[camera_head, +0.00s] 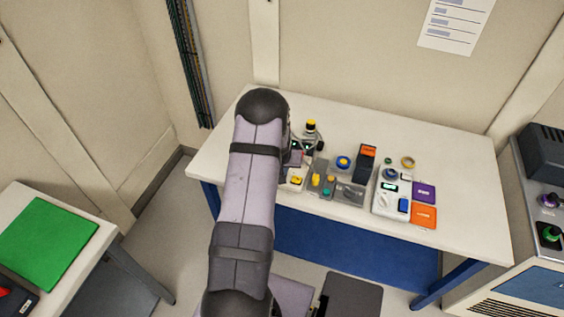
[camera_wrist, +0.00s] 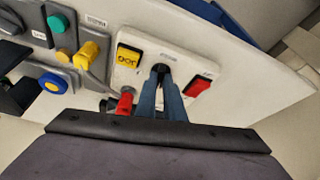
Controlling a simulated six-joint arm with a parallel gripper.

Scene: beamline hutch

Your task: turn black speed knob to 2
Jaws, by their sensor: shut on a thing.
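The black speed knob (camera_wrist: 160,70) sits on a white panel (camera_wrist: 190,62) in the wrist view, and only its top end shows beyond my fingers. My gripper (camera_wrist: 163,84) has its two blue fingers closed on the knob. The knob's pointer and the scale marks around it cannot be made out, so its setting cannot be read. In the head view my own arm hides the knob and most of the gripper. Part of the white panel (camera_head: 287,186) shows beside the arm.

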